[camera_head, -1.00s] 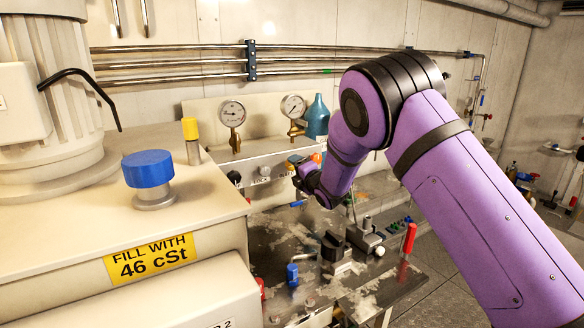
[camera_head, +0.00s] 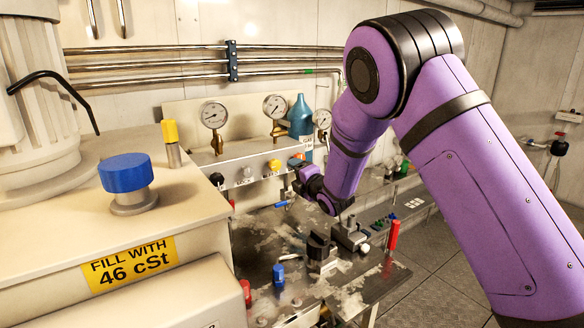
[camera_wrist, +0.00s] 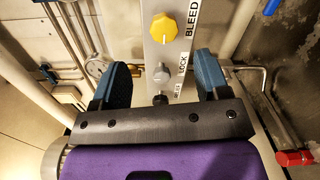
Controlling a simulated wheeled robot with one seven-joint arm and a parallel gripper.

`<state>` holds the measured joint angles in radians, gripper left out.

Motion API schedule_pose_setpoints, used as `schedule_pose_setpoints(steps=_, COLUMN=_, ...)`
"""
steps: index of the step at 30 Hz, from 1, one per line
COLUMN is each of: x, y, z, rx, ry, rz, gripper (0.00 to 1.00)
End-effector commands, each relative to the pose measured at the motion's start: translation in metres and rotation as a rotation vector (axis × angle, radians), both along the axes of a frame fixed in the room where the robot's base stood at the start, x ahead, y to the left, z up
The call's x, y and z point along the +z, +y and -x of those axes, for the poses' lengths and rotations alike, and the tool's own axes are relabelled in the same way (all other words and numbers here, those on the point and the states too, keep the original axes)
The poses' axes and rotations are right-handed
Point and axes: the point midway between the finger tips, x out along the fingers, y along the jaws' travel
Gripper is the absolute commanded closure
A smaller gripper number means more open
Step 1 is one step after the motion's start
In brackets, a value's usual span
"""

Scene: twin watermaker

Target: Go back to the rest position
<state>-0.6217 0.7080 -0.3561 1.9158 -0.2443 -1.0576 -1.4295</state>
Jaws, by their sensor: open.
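My gripper (camera_wrist: 162,84) shows in the wrist view with its two blue fingers spread wide and nothing between them. Beyond the fingers is a panel strip with a yellow knob (camera_wrist: 169,27) beside the word BLEED and a grey knob (camera_wrist: 161,73) beside the word LOCK. In the head view my purple arm reaches down from the upper right. Its end is in front of the knob panel, near the yellow knob (camera_head: 274,165), and the fingers are mostly hidden there.
Pressure gauges (camera_head: 213,115) and a teal bottle (camera_head: 300,118) stand behind the panel. A worn metal bench (camera_head: 262,238) holds black blocks and a red-handled lever (camera_head: 393,235). A cream tank top with a blue cap (camera_head: 126,172) is at left. Open floor (camera_head: 445,265) lies at right.

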Motion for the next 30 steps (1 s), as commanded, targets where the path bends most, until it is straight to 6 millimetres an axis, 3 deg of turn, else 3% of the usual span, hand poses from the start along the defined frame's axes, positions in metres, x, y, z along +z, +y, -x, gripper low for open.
schedule_pose_setpoints(steps=7, x=0.063, y=-0.067, z=0.012, rx=-0.178, ry=0.218, rz=-0.172, gripper=0.31)
schedule_pose_setpoints(steps=14, x=0.111, y=-0.131, z=0.048, rx=-0.352, ry=0.439, rz=-0.366, gripper=0.31)
schedule_pose_setpoints(steps=23, x=0.157, y=-0.199, z=0.125, rx=-0.567, ry=0.697, rz=-0.627, gripper=0.31)
schedule_pose_setpoints(steps=30, x=0.179, y=-0.241, z=0.205, rx=-0.743, ry=0.879, rz=-0.829, gripper=0.31)
